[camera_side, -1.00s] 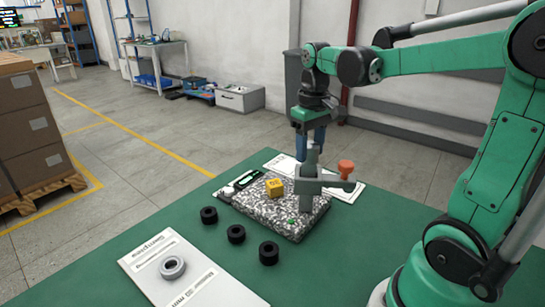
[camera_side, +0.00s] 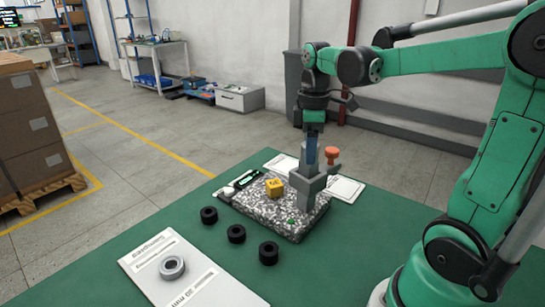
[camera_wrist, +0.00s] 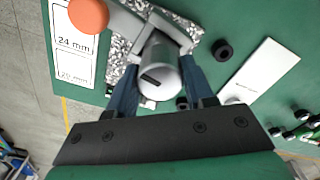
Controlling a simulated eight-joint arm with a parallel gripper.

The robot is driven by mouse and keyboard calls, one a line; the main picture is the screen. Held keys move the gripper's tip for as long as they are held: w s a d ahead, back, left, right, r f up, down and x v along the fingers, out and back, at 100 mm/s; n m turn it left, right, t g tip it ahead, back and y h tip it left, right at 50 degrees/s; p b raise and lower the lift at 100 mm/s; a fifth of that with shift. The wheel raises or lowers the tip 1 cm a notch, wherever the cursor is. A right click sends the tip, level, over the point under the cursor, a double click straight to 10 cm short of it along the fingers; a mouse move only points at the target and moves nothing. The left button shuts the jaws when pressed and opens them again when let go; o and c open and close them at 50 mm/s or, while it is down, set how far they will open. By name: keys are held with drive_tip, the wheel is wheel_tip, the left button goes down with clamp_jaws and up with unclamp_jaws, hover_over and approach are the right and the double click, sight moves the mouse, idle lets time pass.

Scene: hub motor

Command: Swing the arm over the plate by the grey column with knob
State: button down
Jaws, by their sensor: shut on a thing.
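The grey column (camera_side: 311,182) stands upright at the right of the speckled granite plate (camera_side: 262,212). Its orange knob (camera_side: 332,154) sits on a grey arm toward the back right. In the wrist view, the slotted round column top (camera_wrist: 160,82) lies between my blue fingers, and the orange knob (camera_wrist: 88,15) is at upper left, over a white label sheet. My gripper (camera_side: 312,158) points down and is shut on the column from above. It hides part of the column and arm in the side view. The plate also shows behind the column in the wrist view (camera_wrist: 120,48).
Three black rings (camera_side: 236,234) lie in front on the green table. A grey ring (camera_side: 172,268) rests on a white sheet (camera_side: 215,289). Another white sheet (camera_side: 346,188) lies behind.

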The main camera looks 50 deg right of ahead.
drive_tip(key=n, duration=0.5)
drive_tip(key=shift+n, duration=0.3)
drive_tip(key=n, duration=0.9)
drive_tip(key=shift+n, duration=0.4)
drive_tip(key=n, duration=0.4)
drive_tip(key=shift+n, duration=0.4)
drive_tip(key=shift+c, duration=1.7)
unclamp_jaws()
drive_tip(key=shift+r, duration=2.8)
